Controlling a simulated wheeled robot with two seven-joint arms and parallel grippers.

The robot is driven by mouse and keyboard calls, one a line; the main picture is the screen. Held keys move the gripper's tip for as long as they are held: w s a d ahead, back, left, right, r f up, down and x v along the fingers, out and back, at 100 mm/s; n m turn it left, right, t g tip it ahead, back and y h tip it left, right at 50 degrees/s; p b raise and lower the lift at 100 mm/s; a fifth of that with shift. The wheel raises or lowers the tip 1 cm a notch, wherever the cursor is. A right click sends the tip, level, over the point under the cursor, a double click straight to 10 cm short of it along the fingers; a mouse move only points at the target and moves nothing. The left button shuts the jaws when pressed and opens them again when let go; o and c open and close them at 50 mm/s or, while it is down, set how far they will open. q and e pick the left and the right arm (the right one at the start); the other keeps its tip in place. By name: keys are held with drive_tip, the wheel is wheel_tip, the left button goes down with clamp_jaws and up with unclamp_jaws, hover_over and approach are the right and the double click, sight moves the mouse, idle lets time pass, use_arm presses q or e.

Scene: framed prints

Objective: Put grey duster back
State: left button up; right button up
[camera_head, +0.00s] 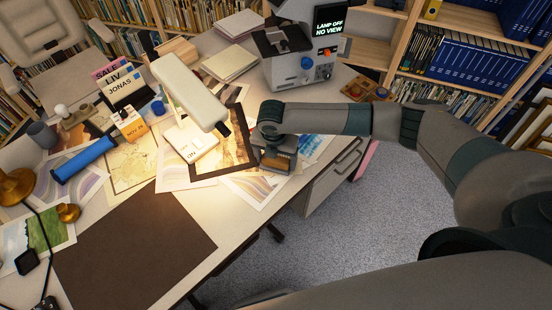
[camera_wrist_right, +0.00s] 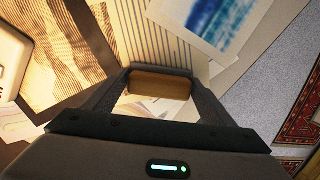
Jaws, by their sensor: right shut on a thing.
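My right gripper (camera_head: 274,150) reaches in over the right edge of the desk. It is shut on a brown, wood-like block with a darker lower part, which I take to be the grey duster (camera_head: 279,163). In the right wrist view the block (camera_wrist_right: 159,84) sits between the two fingertips (camera_wrist_right: 157,92), with pale paper behind it. The block is just right of a dark-framed print (camera_head: 238,143), above loose sheets; I cannot tell whether it touches them. My left gripper is not in view.
A white lamp (camera_head: 185,90) stands left of the framed print. A grey instrument (camera_head: 297,68) with a "LAMP OFF NO VIEW" screen is behind. A blue roll (camera_head: 85,159), a sign rack (camera_head: 118,85) and a bare dark mat (camera_head: 135,250) are left. A wooden tray (camera_head: 368,89) sits back right.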

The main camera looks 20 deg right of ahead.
sight(275, 162)
drive_tip(key=shift+f, duration=0.1)
drive_tip(key=o, duration=1.1)
drive_tip(key=r+b, duration=0.1)
drive_tip(key=r, duration=0.2)
drive_tip(key=r+b, duration=0.1)
drive_tip(key=r, duration=0.3)
drive_tip(key=s+r+b, duration=0.1)
drive_tip(key=r, duration=0.3)
drive_tip(key=shift+a, duration=0.4)
drive_tip(key=shift+s+r, duration=0.1)
drive_tip(key=shift+r, duration=0.5)
drive_tip(key=shift+s+f, duration=0.1)
